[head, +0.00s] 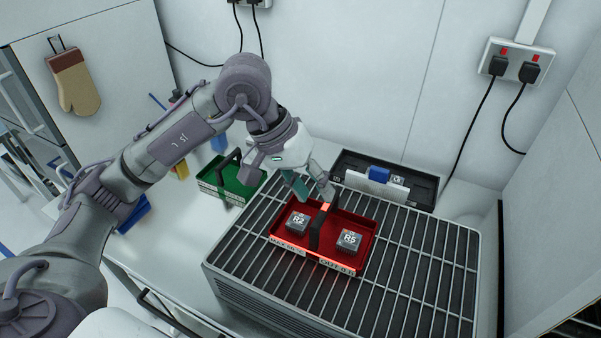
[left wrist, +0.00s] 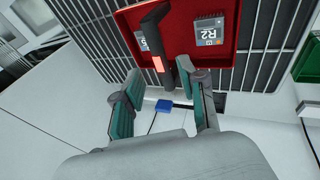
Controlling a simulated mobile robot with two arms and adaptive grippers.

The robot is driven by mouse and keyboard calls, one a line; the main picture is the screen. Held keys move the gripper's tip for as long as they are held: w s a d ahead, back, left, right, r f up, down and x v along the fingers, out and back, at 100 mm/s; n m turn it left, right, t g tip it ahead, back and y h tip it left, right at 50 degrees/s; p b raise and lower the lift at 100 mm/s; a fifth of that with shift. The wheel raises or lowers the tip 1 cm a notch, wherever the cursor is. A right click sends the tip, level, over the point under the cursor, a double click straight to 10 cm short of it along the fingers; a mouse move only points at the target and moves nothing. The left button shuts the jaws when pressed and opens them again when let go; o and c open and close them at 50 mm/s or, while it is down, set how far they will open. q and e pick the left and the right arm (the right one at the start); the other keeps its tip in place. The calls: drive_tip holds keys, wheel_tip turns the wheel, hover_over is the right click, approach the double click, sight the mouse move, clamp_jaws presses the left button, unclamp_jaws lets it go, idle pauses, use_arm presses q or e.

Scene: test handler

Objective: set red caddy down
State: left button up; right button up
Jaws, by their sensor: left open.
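My left gripper (head: 312,190) is open at the far end of the handle. In the left wrist view, the open fingers (left wrist: 164,88) are apart, with the caddy (left wrist: 172,38) and handle (left wrist: 152,38) just ahead of them. I cannot tell if either finger touches the handle. My right gripper is not in view.
A green caddy (head: 238,180) stands left of the rack on the white counter. A black tray (head: 415,177) with a blue-handled part (head: 379,174) lies behind the rack. The rack's right side is clear. Sockets with cables (head: 515,64) are on the back wall.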

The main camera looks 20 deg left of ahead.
use_arm(q)
drive_tip(key=v, duration=0.5)
drive_tip(key=shift+a+r+b, duration=0.1)
drive_tip(key=shift+r+b, duration=0.1)
drive_tip(key=shift+b, duration=0.15)
idle(1.1)
